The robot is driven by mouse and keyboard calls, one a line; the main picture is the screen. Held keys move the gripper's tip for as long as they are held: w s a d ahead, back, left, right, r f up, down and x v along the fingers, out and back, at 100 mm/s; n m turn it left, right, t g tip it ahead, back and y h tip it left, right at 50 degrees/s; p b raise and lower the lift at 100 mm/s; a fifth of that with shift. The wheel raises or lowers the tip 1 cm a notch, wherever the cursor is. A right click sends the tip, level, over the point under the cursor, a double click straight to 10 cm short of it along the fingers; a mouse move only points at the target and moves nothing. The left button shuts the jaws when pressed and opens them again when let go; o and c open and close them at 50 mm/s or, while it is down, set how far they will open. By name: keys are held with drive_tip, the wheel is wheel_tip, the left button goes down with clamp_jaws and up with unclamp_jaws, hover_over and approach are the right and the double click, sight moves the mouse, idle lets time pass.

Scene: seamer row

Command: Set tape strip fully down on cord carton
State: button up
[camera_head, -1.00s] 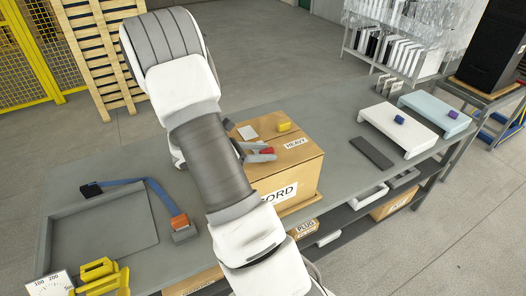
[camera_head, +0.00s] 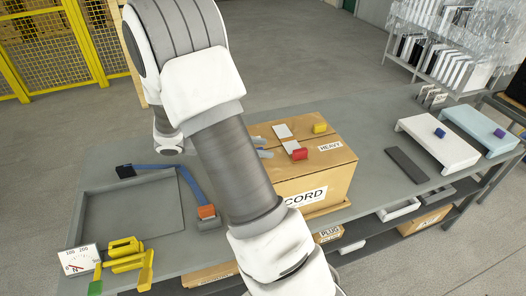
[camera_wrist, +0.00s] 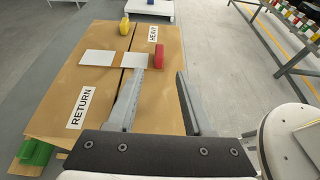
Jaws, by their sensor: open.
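The cord carton (camera_head: 310,172) is a brown box on the bench, with a CORD label on its front. On its top lie two white pieces, one plain (camera_wrist: 97,57) and one (camera_wrist: 135,60) beside a red block (camera_wrist: 158,56). The white piece by the red block seems to be the tape strip and crosses the dark top seam. I cannot tell whether it touches all along. My gripper (camera_wrist: 159,73) is open and empty, its fingertips just short of the red block. The left fingertip overlaps the strip's near edge in the wrist view. In the head view my arm hides the carton's left part.
A yellow block (camera_head: 320,128) is at the carton top's far edge. A grey tray (camera_head: 128,212) with a blue band (camera_head: 192,182) lies left, near a yellow tool (camera_head: 125,257). White (camera_head: 438,142) and pale blue (camera_head: 482,132) stands are right, beside a dark bar (camera_head: 407,165).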

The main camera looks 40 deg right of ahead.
drive_tip(key=shift+s+a+r, duration=0.15)
drive_tip(key=shift+a+r, duration=0.1)
drive_tip(key=shift+r, duration=0.15)
drive_tip(key=s+a+r+m+t+y, duration=0.5)
drive_tip(key=s+a+r+m+y, duration=0.1)
drive_tip(key=a, duration=0.3)
drive_tip(key=s+a+r+m+t+y, duration=0.4)
drive_tip(key=s+a+r+m+y, duration=0.2)
drive_tip(key=a, duration=0.4)
drive_tip(key=shift+s+a+r+m+t+y, duration=0.15)
drive_tip(key=shift+s+r+m+t+y, duration=0.25)
drive_tip(key=shift+s+r+m, duration=0.65)
drive_tip(key=shift+s+f+m, duration=0.1)
drive_tip(key=shift+f+m, duration=0.1)
drive_tip(key=shift+m, duration=0.05)
